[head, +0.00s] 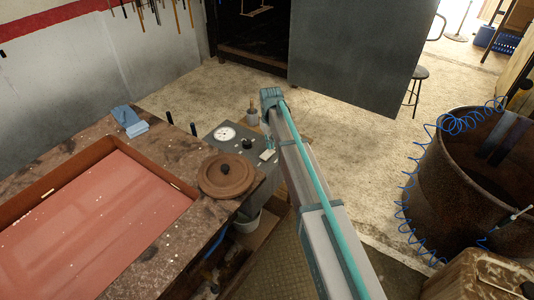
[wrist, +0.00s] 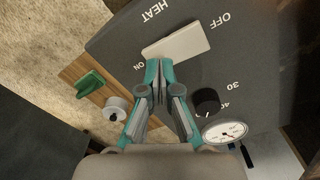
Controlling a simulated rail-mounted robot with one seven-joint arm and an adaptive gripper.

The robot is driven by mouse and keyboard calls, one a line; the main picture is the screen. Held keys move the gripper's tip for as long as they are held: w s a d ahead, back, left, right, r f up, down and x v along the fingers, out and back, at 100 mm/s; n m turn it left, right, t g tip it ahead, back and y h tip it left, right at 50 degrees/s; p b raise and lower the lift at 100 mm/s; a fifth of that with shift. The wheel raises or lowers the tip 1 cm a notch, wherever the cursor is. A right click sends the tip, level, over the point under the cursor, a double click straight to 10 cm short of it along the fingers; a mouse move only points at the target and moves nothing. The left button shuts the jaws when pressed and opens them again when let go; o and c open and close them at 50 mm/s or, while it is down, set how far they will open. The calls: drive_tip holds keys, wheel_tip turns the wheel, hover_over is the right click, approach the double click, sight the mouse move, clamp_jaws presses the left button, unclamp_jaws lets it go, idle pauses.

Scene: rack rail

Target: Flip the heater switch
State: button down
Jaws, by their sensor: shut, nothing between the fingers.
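The heater switch is a white rocker (wrist: 177,47) on a dark grey panel (wrist: 255,65), under the word HEAT, with ON at its left end and OFF at its right. Its tilt cannot be told for sure. In the head view the switch (head: 267,155) is a small pale patch on the grey box (head: 222,146). My gripper (wrist: 159,76) is shut and empty, its fingertips close to the ON end of the switch. Whether they touch it cannot be told. In the head view I cannot make out the fingertips.
A black knob (wrist: 206,102) and a round gauge (wrist: 225,130) sit on the panel to the right of my fingers. A green handle (wrist: 92,83) and a pale knob (wrist: 115,108) are to the left. A brown round lid (head: 227,175) lies on the bench beside the box.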

drive_tip(key=shift+r+p, duration=1.2)
drive_tip(key=shift+r, duration=1.5)
drive_tip(key=s+d+f+m, duration=0.2)
drive_tip(key=s+d+f, duration=0.4)
drive_tip(key=s+d, duration=0.3)
drive_tip(key=s+d+f+m, duration=0.2)
drive_tip(key=s+d+f, duration=0.4)
drive_tip(key=s, duration=0.6)
drive_tip(key=s+d+f+m, duration=0.2)
drive_tip(key=s+d+f, duration=0.3)
drive_tip(key=s+d, duration=0.4)
drive_tip(key=s+f+g+b, duration=0.1)
drive_tip(key=s+f+g, duration=0.2)
drive_tip(key=s+f, duration=0.8)
drive_tip(key=s+f+g+b, duration=0.2)
drive_tip(key=s+f, duration=0.9)
drive_tip(key=s, duration=0.7)
drive_tip(key=shift+s+a+g, duration=0.2)
drive_tip(key=shift+a+g, duration=0.15)
drive_tip(key=shift+g, duration=0.55)
